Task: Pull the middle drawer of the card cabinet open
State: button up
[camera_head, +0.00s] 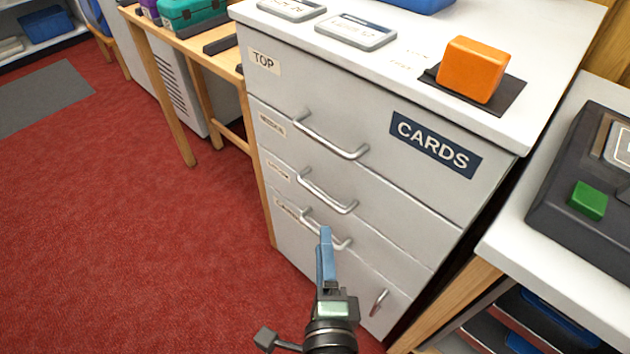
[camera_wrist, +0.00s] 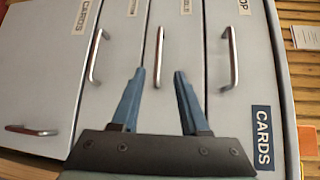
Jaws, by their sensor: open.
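The white card cabinet (camera_head: 400,200) has stacked drawers, all of which look shut. The middle drawer's handle (camera_head: 327,193) is a silver bar, second from the top. In the wrist view this handle (camera_wrist: 159,55) stands between and just beyond the fingertips of my gripper (camera_wrist: 158,72). The blue fingers are apart and empty. In the head view my gripper (camera_head: 325,232) is in front of the cabinet, overlapping the bottom drawer's handle (camera_head: 343,243). How far the fingertips are from the middle handle is hard to tell.
The top handle (camera_wrist: 230,58) and bottom handle (camera_wrist: 95,55) flank the middle one. A door handle (camera_head: 379,302) is low on the cabinet. An orange block (camera_head: 473,69) sits on top. A side bench (camera_head: 545,235) is at right. Red carpet (camera_head: 150,230) is clear at left.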

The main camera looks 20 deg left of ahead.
aim_at(319, 194)
jog(key=x, duration=1.2)
jog(key=shift+w+a+f+b, duration=0.15)
jog(key=shift+w+f+b, duration=0.05)
jog(key=shift+w+b, duration=0.1)
grip_shut()
dwell(1.0)
